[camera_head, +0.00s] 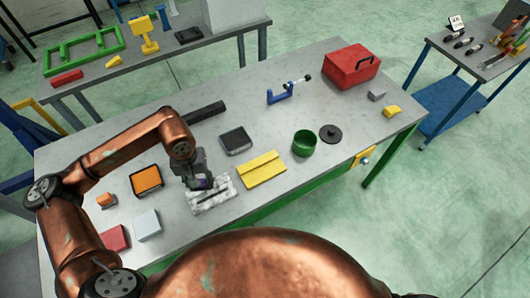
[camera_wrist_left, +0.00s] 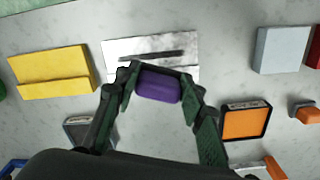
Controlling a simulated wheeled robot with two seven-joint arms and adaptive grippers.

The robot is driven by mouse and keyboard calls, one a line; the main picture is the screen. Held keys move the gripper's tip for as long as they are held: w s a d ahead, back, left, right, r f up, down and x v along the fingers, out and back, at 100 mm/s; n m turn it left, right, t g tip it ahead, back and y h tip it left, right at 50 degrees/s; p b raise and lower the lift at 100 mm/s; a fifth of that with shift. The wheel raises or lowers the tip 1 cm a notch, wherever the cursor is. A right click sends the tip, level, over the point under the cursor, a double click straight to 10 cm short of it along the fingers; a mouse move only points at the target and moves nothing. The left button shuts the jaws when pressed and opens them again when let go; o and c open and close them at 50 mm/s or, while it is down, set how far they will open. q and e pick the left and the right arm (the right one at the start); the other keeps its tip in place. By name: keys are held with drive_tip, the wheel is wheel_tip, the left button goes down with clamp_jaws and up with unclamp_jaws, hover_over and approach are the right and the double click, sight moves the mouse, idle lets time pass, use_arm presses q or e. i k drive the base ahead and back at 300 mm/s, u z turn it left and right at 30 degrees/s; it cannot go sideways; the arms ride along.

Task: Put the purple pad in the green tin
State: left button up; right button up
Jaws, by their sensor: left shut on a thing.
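My left gripper (camera_head: 199,184) is over the near left part of the grey table. In the left wrist view my left gripper (camera_wrist_left: 160,92) is shut on the purple pad (camera_wrist_left: 158,87), which sits between its fingertips. In the head view the pad is mostly hidden by the fingers. The pad is in front of the white marbled block with a dark slot (camera_head: 224,193); I cannot tell its exact height. The green tin (camera_head: 304,143) stands upright and open to the right, apart from the gripper. My right gripper is not in view.
A yellow stepped block (camera_head: 262,169) lies between gripper and tin. A round black lid (camera_head: 330,133) lies beside the tin. A black tray (camera_head: 236,140), an orange-faced box (camera_head: 147,181), a light grey block (camera_head: 147,225) and a red toolbox (camera_head: 351,66) are on the table (camera_head: 300,190).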

sight(304, 143)
drive_tip(key=z, duration=0.25)
drive_tip(key=i, duration=0.6)
drive_tip(key=z, duration=1)
